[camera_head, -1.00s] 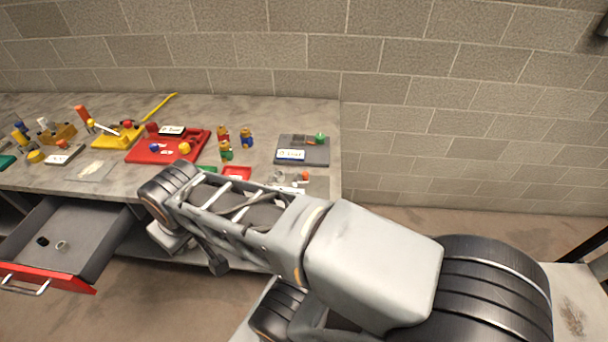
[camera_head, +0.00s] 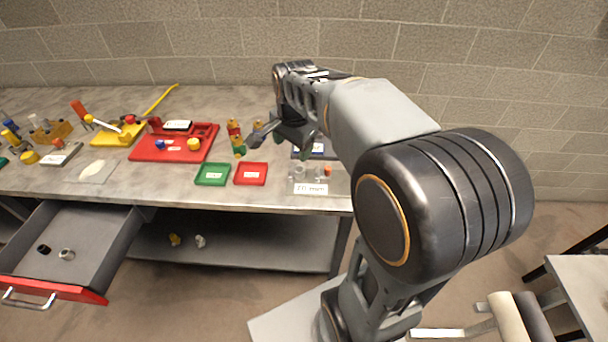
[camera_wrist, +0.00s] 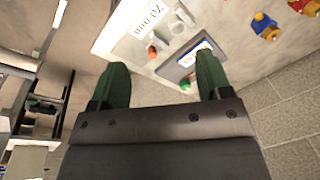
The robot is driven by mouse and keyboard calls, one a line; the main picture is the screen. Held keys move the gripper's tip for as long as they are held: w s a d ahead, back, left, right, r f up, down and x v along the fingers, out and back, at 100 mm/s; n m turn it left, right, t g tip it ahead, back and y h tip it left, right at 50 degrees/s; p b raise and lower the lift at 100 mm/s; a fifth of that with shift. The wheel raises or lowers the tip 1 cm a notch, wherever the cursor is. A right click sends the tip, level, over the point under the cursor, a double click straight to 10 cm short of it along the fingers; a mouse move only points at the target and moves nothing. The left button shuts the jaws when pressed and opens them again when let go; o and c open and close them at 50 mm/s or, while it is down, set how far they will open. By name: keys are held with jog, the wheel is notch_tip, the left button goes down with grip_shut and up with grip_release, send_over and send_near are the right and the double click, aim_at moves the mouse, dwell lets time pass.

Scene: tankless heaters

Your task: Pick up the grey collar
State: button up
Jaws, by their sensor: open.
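A small grey ring-shaped collar (camera_head: 66,254) lies in the open drawer (camera_head: 104,236) in the head view, beside a black ring (camera_head: 43,249). Other small greyish ring-like pieces (camera_head: 300,172) sit on a pale labelled tray (camera_head: 334,183) on the bench; I cannot tell their exact shape. My gripper (camera_wrist: 160,62) shows two green fingers, spread and empty, in the wrist view. It is above the right part of the bench, far from the drawer. In the head view my arm partly hides it.
Red (camera_head: 251,174) and green (camera_head: 212,174) trays lie near the bench's front edge. A red board (camera_head: 174,150) with parts and small figures (camera_head: 235,135) stand behind. The drawer juts out at left with its red front (camera_head: 62,292). Yellow and white pieces (camera_head: 175,240) lie on the lower shelf.

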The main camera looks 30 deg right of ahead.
jog(key=w+d+f+m+g+b, duration=0.1)
jog(key=w+d+f+m+g, duration=0.1)
jog(key=w+d+f+m, duration=0.6)
jog(key=m, duration=0.3)
send_over(300, 169)
notch_tip(300, 169, down, 6)
jog(key=shift+r, duration=0.1)
jog(key=shift+a+f+p, duration=0.1)
jog(key=shift+f+p, duration=0.5)
jog(key=shift+f, duration=2.65)
jog(key=shift+c, duration=0.2)
jog(key=c, duration=1.1)
jog(key=shift+o, duration=0.2)
jog(key=shift+r, duration=0.15)
